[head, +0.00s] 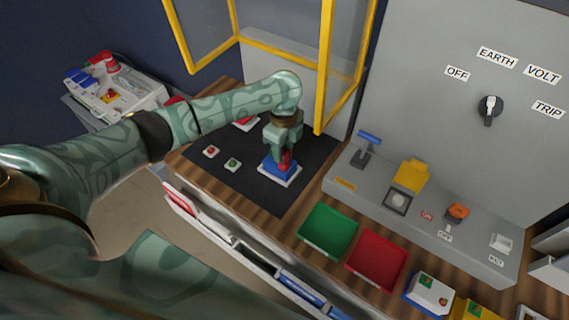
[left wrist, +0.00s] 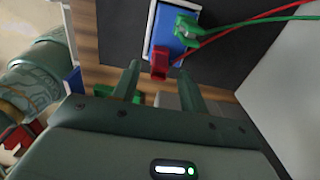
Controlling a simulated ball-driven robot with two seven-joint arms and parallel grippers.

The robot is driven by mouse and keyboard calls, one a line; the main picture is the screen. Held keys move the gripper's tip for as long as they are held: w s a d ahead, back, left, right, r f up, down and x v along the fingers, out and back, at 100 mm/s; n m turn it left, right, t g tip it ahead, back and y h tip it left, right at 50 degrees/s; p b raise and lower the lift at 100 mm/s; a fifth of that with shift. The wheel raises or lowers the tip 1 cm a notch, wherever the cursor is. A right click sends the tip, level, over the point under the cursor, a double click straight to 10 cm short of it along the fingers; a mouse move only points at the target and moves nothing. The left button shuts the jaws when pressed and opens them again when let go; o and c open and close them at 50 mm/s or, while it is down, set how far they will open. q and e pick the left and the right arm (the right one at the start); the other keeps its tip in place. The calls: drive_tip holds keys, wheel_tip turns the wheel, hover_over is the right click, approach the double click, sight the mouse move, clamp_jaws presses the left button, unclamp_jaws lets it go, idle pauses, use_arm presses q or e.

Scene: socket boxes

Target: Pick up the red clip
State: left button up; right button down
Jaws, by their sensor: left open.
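The red clip (left wrist: 160,66) sits at the near edge of a blue socket box (left wrist: 172,28) with a white rim. A green clip (left wrist: 187,40) is beside it on the same box, with red and green wires running off to the right. My left gripper (left wrist: 159,76) is open, its two fingers on either side of the red clip, with gaps visible. In the head view my left gripper (head: 284,146) points down over the blue box (head: 272,171) on the black mat, and the red clip (head: 286,158) shows just under it. My right gripper is not in view.
The black mat (head: 225,183) lies on a wooden bench. Small red and green buttons sit left of the box. A green tray (head: 328,231) and a red tray (head: 376,262) stand to the right. A yellow-framed guard (head: 322,75) rises close behind my arm.

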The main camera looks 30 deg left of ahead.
sight(284, 152)
use_arm(q)
wheel_tip(284, 152, down, 3)
drive_tip(key=shift+f+b, duration=0.1)
drive_tip(key=shift+b, duration=0.35)
clamp_jaws()
drive_tip(key=shift+r, duration=0.2)
wheel_tip(284, 152, up, 4)
drive_tip(key=shift+s+p, duration=0.15)
drive_tip(key=shift+p, duration=1.05)
drive_tip(key=s+d+r+p, duration=0.4)
drive_tip(key=s+r+p, duration=0.2)
drive_tip(key=s+r, duration=0.3)
drive_tip(key=shift+s, duration=2.15)
drive_tip(key=shift+p, duration=0.3)
